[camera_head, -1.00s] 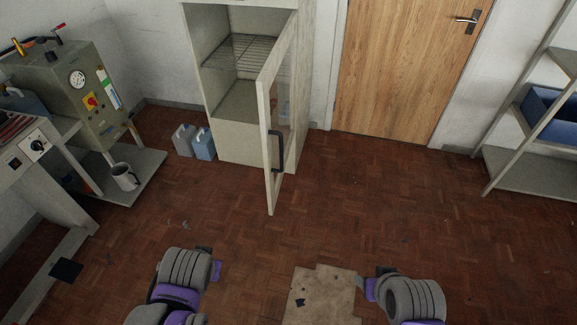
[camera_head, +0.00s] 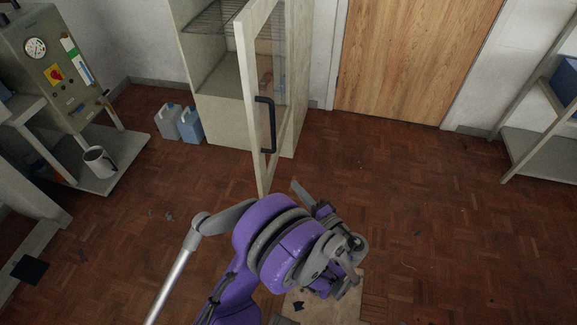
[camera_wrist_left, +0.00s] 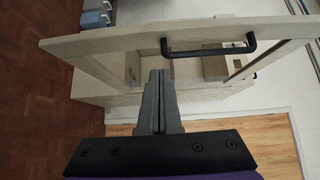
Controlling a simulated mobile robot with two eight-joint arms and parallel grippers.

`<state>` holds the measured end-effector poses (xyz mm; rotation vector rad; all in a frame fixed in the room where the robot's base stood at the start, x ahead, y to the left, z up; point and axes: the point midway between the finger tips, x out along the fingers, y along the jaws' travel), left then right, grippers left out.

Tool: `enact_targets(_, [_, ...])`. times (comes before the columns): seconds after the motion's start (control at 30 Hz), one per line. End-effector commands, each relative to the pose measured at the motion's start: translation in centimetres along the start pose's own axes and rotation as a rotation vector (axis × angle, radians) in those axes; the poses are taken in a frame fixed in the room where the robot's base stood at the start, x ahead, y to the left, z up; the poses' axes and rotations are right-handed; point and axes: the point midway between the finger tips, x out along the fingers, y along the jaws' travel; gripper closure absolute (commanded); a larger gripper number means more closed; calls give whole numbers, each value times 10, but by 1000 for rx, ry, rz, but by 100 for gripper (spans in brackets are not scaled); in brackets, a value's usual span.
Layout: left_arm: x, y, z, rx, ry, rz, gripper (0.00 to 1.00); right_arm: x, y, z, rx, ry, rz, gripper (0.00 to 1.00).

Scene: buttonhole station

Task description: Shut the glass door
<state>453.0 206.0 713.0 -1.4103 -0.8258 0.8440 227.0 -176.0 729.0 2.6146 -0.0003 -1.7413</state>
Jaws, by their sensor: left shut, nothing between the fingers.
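The glass door (camera_head: 247,75) has a pale frame and a black bar handle (camera_head: 266,125). It stands wide open, swung out from the pale cabinet (camera_head: 222,118). My left gripper (camera_head: 297,185) is shut and empty, low and just right of the door's free edge. In the left wrist view the shut fingers (camera_wrist_left: 158,73) point at the door frame (camera_wrist_left: 105,42), with the handle (camera_wrist_left: 212,52) to their right. I cannot tell whether the fingertips touch the door. The purple left arm hides part of the floor. My right gripper is not in view.
Two plastic canisters (camera_head: 180,124) stand on the floor left of the cabinet. A wooden door (camera_head: 415,60) is behind, and a shelf rack (camera_head: 545,150) is at right. The floor between is clear.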

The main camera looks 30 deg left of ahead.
Motion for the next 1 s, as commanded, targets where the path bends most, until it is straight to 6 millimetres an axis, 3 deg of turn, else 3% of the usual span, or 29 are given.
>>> enact_targets(0.17, [12, 0, 0, 0, -2, -15, 100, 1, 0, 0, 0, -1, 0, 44])
enact_targets(0.6, [101, 0, 0, 0, -2, -13, 100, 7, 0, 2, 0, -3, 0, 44])
enact_targets(0.8, [120, -1, 20, 1, -1, -12, 100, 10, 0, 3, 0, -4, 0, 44])
enact_targets(1.0, [127, -1, 27, 0, 1, -12, 100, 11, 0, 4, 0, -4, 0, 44])
